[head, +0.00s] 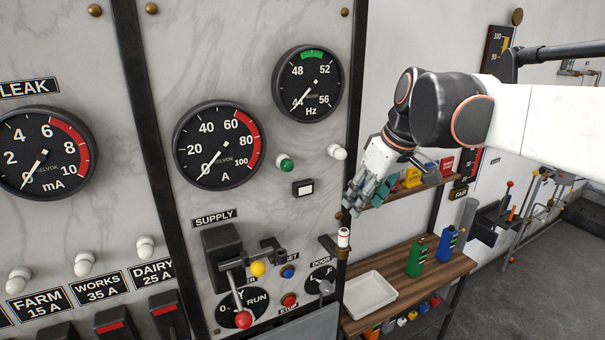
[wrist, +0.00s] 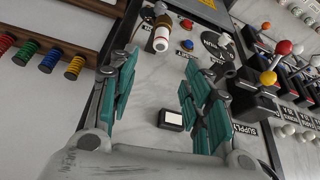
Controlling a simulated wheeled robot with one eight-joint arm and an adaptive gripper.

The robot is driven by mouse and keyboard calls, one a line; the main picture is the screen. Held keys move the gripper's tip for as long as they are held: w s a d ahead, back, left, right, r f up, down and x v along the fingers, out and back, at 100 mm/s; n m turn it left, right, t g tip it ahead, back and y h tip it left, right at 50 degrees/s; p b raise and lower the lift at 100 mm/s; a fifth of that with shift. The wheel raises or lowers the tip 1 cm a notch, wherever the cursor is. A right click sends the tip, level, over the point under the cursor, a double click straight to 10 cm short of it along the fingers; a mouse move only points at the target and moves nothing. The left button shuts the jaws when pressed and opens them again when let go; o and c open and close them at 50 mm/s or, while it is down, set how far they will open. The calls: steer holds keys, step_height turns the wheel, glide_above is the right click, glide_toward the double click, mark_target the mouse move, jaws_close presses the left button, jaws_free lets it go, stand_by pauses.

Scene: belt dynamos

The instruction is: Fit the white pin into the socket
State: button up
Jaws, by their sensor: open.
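A white pin (head: 343,237) with a red band stands upright at a small holder on the right edge of the marble panel. It also shows near the top of the wrist view (wrist: 161,38), beyond my fingertips. My gripper (head: 357,198) is above the pin in the head view, fingers pointing down, apart from it. In the wrist view my gripper (wrist: 161,72) has its teal fingers spread with nothing between them. I cannot tell which fitting is the socket.
The marble panel (head: 258,128) carries dials, levers and knobs, including a yellow knob (head: 258,269) and red knob (head: 244,319) left of the pin. A wooden bench (head: 425,289) holds a white tray (head: 369,294), a green bottle (head: 417,258) and a blue bottle (head: 446,246).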

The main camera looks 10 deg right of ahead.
mark_target(345, 231)
steer(key=p+x, duration=0.1)
steer(key=x, duration=1.2)
steer(key=shift+w+a+f, duration=0.1)
steer(key=shift+f, duration=0.25)
jaws_close()
steer(key=shift+r, duration=0.1)
steer(key=shift+r+p, duration=0.1)
steer(key=shift+p, duration=0.25)
steer(key=shift+r+p, duration=1.25)
steer(key=shift+r, duration=0.85)
